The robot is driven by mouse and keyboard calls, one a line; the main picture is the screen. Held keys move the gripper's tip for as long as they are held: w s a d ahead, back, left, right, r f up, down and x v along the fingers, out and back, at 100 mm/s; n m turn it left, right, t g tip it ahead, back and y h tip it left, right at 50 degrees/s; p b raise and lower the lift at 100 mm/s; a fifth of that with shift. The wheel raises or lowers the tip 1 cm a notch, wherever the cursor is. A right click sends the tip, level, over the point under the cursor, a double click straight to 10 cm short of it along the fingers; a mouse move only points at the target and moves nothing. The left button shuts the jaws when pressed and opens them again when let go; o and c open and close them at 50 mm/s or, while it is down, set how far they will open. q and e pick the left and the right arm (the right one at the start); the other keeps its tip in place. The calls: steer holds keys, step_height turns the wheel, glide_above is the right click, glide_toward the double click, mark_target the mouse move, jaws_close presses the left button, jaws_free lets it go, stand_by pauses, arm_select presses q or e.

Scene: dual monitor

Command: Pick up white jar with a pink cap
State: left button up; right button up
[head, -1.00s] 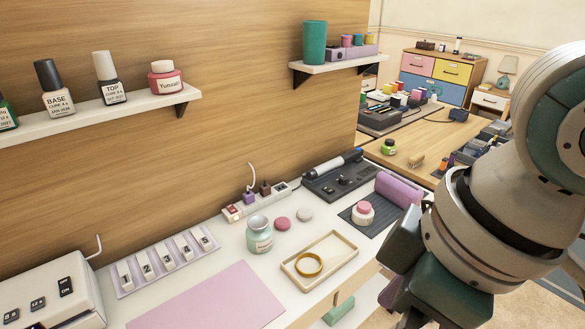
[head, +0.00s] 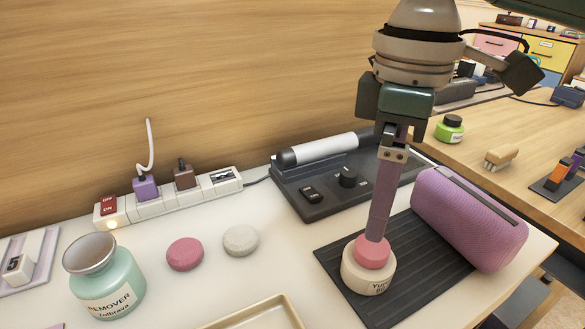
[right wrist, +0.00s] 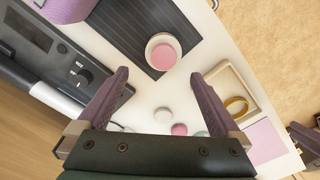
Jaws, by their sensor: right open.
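The white jar with a pink cap (head: 368,278) stands upright on a dark ribbed mat (head: 408,266). It also shows in the right wrist view (right wrist: 163,52), ahead of my fingers. My right gripper (head: 376,236) points down over the jar, with its purple finger ending by the cap in the head view. In the right wrist view my right gripper (right wrist: 160,75) is open and empty, and the jar appears centred beyond the gap between its fingertips. A dark part at the right edge of that view looks like my left gripper (right wrist: 305,136); its fingers are unclear.
A purple rounded case (head: 468,218) lies close right of the jar. A black device with a white-barrelled tool (head: 325,150) is behind. Pink and white round lids (head: 185,254), a remover jar (head: 105,280) and a beige tray (head: 255,312) lie to the left.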

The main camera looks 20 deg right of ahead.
mark_target(373, 245)
steer(key=f, duration=0.3)
steer(key=shift+s+a+f+b, duration=0.35)
steer(key=shift+a+b, duration=0.05)
steer(key=f, duration=0.1)
steer(key=f+b, duration=0.1)
steer(key=f, duration=0.3)
steer(key=shift+d+b, duration=0.25)
steer(key=shift+b, duration=0.15)
arm_select(q)
steer(key=f, duration=0.3)
steer(key=shift+s+a, duration=0.2)
steer(key=shift+a, duration=0.1)
arm_select(e)
steer(key=shift+c, duration=0.2)
steer(key=c, duration=1.2)
